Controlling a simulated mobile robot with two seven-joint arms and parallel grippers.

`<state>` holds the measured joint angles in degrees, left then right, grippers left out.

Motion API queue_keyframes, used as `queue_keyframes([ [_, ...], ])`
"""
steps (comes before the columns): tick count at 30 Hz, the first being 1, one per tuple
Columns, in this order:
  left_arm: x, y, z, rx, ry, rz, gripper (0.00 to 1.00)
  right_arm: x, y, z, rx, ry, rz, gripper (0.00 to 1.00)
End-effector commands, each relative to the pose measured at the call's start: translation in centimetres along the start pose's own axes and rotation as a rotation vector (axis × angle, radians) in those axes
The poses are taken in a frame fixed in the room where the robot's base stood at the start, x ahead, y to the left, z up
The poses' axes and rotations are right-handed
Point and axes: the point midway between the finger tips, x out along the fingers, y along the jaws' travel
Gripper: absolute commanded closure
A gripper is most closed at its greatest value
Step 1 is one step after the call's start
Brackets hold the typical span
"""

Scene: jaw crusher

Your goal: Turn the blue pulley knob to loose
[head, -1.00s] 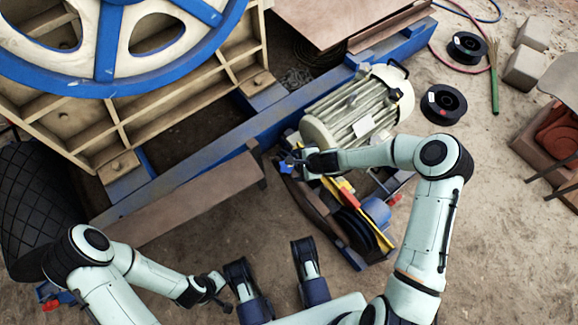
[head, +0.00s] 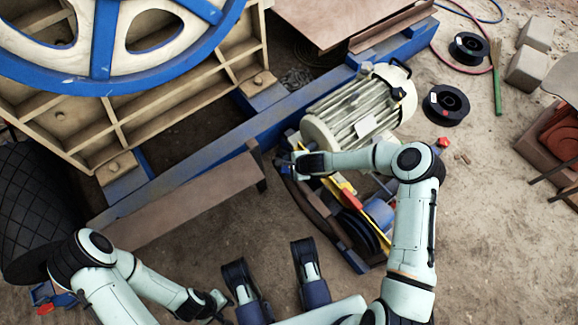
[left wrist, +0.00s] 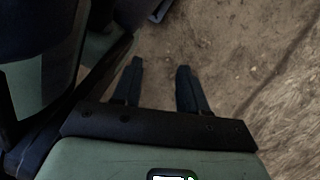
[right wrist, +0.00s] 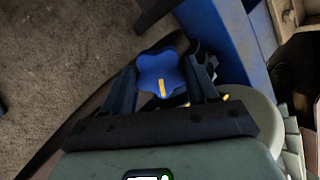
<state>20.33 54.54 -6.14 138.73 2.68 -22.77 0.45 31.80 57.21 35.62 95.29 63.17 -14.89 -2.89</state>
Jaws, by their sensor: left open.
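The blue pulley knob (right wrist: 160,73) shows in the right wrist view, lobed, with a yellow mark pointing toward the bottom of the picture. My right gripper (right wrist: 163,66) has one finger on each side of the knob. I cannot tell whether the fingers press on it. In the head view my right gripper (head: 291,160) is at the near end of the cream motor (head: 350,112), and the knob is hidden there. My left gripper (head: 222,304) is low at the left, away from the machine. Its fingers (left wrist: 160,68) are apart and empty over bare ground.
A large blue-rimmed flywheel (head: 103,78) and a blue frame beam (head: 213,138) lie behind the grippers. A brown plank (head: 190,203) lies between the arms. Black spools (head: 446,104) lie on the ground at the right. The ground at the lower right is clear.

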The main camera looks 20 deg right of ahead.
Motion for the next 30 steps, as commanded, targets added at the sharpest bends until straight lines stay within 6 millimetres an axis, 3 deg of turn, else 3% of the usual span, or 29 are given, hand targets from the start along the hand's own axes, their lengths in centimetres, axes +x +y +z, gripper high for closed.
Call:
queue_keyframes([
  [13, -1.4, 1.6, -1.8, 0.023, 0.073, 0.031, 0.57, -0.1, 0.0, 0.1, -0.126, 0.001, 0.021, 0.72],
  [22, -1.4, 1.6, -1.9, 0.025, 0.077, 0.033, 0.57, 0.0, 0.1, -0.1, -0.133, 0.0, 0.022, 0.72],
  [23, -1.4, 1.6, -1.9, 0.025, 0.077, 0.033, 0.57, 0.0, 0.1, -0.1, -0.133, 0.0, 0.022, 0.38],
  [25, -1.4, 1.6, -1.9, 0.024, 0.076, 0.033, 0.57, 0.0, 0.1, -0.1, -0.133, 0.0, 0.022, 0.16],
  [30, -1.4, 1.6, -1.9, 0.024, 0.076, 0.033, 0.57, 0.0, 0.0, 0.0, -0.133, 0.0, 0.021, 0.16],
])
